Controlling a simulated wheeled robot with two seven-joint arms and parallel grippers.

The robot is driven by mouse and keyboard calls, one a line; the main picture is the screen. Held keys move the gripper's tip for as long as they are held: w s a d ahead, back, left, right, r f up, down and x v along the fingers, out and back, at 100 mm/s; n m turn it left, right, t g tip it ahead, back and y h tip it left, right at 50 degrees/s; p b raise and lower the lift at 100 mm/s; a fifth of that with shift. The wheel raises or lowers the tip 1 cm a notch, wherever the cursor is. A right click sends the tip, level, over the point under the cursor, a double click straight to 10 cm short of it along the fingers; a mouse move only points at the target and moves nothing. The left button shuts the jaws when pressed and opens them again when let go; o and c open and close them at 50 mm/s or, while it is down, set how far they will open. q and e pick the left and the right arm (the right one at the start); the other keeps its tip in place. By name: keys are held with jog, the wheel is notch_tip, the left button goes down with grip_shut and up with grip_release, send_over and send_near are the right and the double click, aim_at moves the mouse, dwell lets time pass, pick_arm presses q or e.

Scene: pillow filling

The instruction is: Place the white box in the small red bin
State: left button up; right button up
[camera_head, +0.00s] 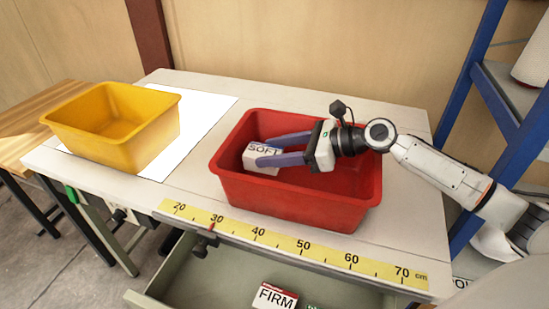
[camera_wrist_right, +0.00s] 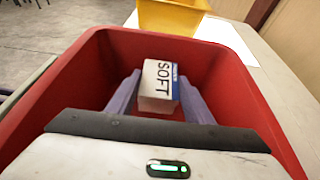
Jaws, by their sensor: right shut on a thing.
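The white box (camera_head: 262,158), marked SOFT with a blue edge, is inside the red bin (camera_head: 300,200) near its left end. It also shows in the right wrist view (camera_wrist_right: 158,85). My right gripper (camera_head: 270,150) reaches into the bin from the right, its two purple fingers on either side of the box, shut on it. The bin floor under the box is hidden, so I cannot tell whether the box touches it. My left gripper is not in view.
A yellow bin (camera_head: 120,125) stands at the table's left on a white sheet (camera_head: 205,110). A yellow ruler (camera_head: 300,245) runs along the front edge. Below, an open drawer (camera_head: 215,275) holds a box marked FIRM (camera_head: 275,297). A blue shelf frame (camera_head: 475,110) stands at the right.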

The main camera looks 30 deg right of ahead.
jog(key=shift+f, duration=0.8)
jog(key=shift+f, duration=0.25)
jog(key=shift+f, duration=0.25)
jog(key=o, duration=1.1)
jog(key=shift+r, duration=0.3)
jog(key=shift+r+v, duration=0.15)
jog(key=shift+v, duration=1.75)
jog(key=shift+r+v, duration=0.1)
jog(key=shift+v, duration=1.85)
